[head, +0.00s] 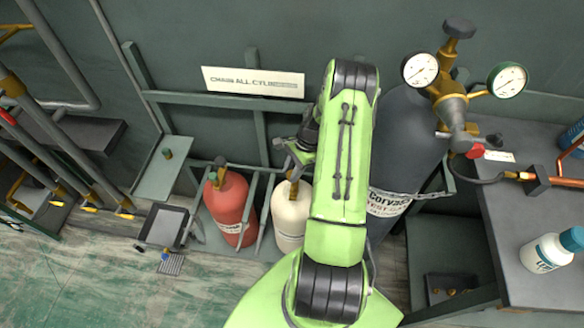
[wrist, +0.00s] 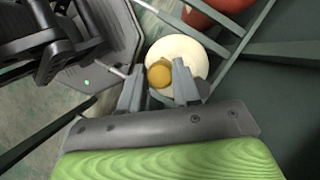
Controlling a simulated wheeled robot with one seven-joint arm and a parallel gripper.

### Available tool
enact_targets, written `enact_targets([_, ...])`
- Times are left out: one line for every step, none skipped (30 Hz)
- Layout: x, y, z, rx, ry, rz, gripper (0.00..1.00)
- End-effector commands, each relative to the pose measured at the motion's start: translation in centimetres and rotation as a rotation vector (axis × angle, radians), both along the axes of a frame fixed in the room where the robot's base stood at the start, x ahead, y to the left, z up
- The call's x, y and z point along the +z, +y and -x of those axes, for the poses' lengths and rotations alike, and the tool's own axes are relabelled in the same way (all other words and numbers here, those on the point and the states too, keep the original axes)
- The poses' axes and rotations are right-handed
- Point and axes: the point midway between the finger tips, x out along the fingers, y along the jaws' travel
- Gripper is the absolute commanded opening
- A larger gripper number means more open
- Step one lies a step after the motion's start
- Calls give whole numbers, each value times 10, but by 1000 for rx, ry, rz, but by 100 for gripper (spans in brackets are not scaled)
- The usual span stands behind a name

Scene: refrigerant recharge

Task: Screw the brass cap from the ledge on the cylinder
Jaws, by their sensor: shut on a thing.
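My gripper (wrist: 158,78) is shut on a round brass cap (wrist: 160,73), which sits between the two grey fingertips in the wrist view. The cap is in line with the top of the cream cylinder (wrist: 190,52); I cannot tell whether it touches the neck. In the head view the cream cylinder (head: 290,218) stands upright in the rack, with a brass part at its top just below my gripper (head: 296,160). My arm hides part of this area.
A red cylinder (head: 230,205) stands just left of the cream one. A large dark grey cylinder (head: 408,140) with gauges stands right, partly behind my arm. Green rack bars surround the cylinders. A bench (head: 515,220) with a white bottle (head: 547,253) is at the right.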

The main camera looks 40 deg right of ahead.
Motion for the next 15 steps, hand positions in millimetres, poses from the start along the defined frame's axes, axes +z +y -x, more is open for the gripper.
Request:
enact_targets([0, 1, -1, 9, 0, 1, 2])
enact_targets([0, 1, -1, 13, -1, 1, 2])
enact_targets([-1, 0, -1, 14, -1, 2, 2])
enact_targets([-2, 0, -1, 16, -1, 2, 2])
enact_targets([-4, 0, 0, 16, -1, 2, 2])
enact_targets([-7, 0, 0, 16, -1, 2, 2])
enact_targets([-10, 0, 0, 15, 0, 2, 2])
enact_targets([-13, 0, 0, 15, 0, 2, 2])
enact_targets([-17, 0, 0, 15, 0, 2, 2])
enact_targets([-20, 0, 0, 15, 0, 2, 2])
enact_targets([-24, 0, 0, 14, 0, 2, 2])
enact_targets([-28, 0, 0, 14, 0, 2, 2])
enact_targets([-31, 0, 0, 14, 0, 2, 2])
enact_targets([-34, 0, 0, 14, 0, 2, 2])
enact_targets([-38, 0, 0, 14, 0, 2, 2])
